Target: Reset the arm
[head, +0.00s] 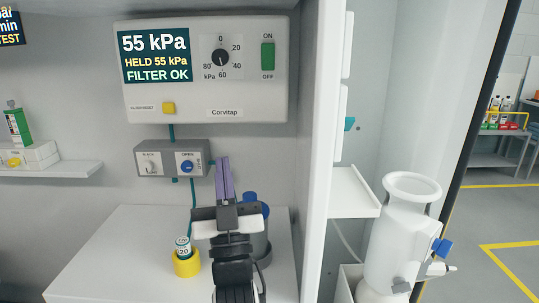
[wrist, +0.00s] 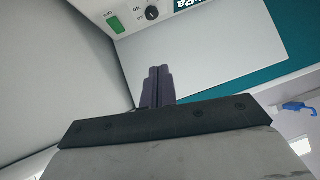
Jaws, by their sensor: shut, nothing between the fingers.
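My gripper (head: 224,181) is in the middle of the head view, raised above the white counter (head: 100,250). Its two purple fingers are closed together and point up, with nothing between them. They stand just right of the grey valve box (head: 172,158) and below the white Corvitap panel (head: 208,108). My arm comes up from the bottom of the head view and partly hides a grey canister with a blue top (head: 262,236).
A small labelled vial (head: 183,246) stands in a yellow holder (head: 186,264) left of my arm. A white shelf (head: 50,170) is at far left. A white post (head: 320,150) stands to the right, with a white container (head: 398,240) beyond it. The counter's left part is clear.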

